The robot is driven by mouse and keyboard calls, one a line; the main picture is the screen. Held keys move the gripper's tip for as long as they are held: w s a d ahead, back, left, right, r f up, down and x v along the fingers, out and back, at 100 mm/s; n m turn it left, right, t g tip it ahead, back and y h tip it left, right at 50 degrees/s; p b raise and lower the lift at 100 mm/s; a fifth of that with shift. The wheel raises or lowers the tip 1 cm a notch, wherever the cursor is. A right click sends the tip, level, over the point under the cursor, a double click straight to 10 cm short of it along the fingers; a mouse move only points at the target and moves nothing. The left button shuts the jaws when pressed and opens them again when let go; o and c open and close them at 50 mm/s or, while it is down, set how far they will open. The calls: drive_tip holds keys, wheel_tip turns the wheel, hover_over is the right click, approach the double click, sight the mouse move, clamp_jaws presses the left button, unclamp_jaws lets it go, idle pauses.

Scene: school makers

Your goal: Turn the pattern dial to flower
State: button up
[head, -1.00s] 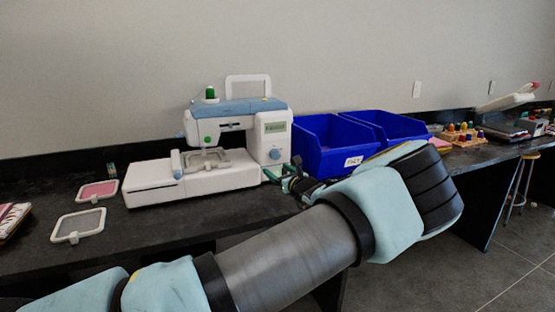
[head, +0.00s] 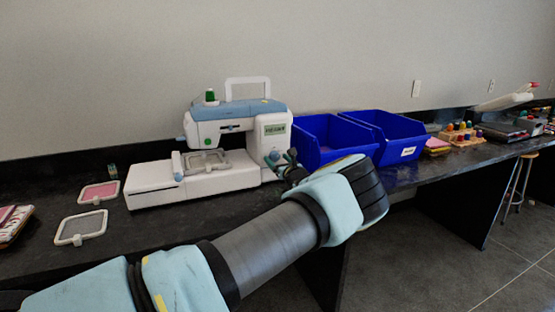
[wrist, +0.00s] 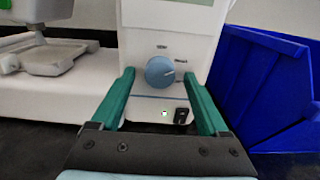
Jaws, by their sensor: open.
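The white and blue embroidery machine (head: 222,135) stands on the dark bench. Its blue round pattern dial (wrist: 160,72) is on the front of the right column, below a small green display (head: 275,129). Printed labels sit above and to the upper right of the dial; they are too small to read surely. The dial's pale mark points to the right. My gripper (wrist: 159,76) is open, its two green fingers on either side of the dial and apart from it. In the head view my gripper (head: 283,163) is in front of the column's lower part.
A small green light and a black switch (wrist: 181,116) lie below the dial between the fingers. Blue bins (head: 325,142) stand close to the machine's right. Hoops (head: 80,227) and folded fabric (head: 12,222) lie on the bench at left.

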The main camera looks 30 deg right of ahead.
clamp_jaws()
idle(0.7)
